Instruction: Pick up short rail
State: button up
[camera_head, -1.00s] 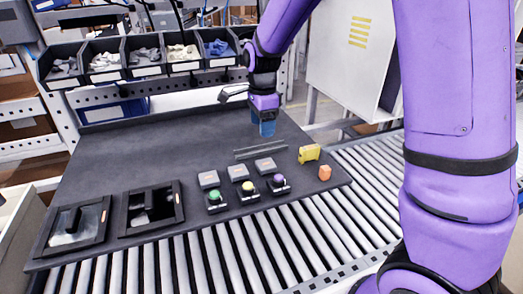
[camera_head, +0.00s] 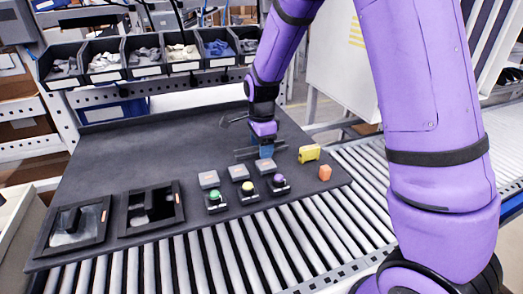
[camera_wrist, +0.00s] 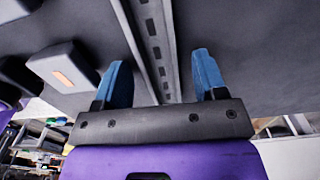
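The short rail (camera_head: 243,154) is a thin grey strip lying across the dark table, behind the row of buttons. In the wrist view the rail (camera_wrist: 154,42) has raised edges and a slotted middle and runs between my fingers. My gripper (camera_head: 266,152) points down at the rail and hides its middle in the head view. In the wrist view my gripper (camera_wrist: 161,82) is open, with one blue fingertip on each side of the rail. I see a gap between the rail and each fingertip. The exact height of the tips over the table is hard to tell.
Grey blocks (camera_head: 209,179) and button units (camera_head: 216,200) stand just in front of the rail. A yellow part (camera_head: 309,153) and an orange block (camera_head: 325,173) lie to the right. Two black trays (camera_head: 151,208) sit front left. Parts bins (camera_head: 145,55) line the back.

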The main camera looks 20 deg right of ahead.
jog(key=c, duration=1)
jog(key=shift+o, duration=0.2)
jog(key=shift+r, duration=0.15)
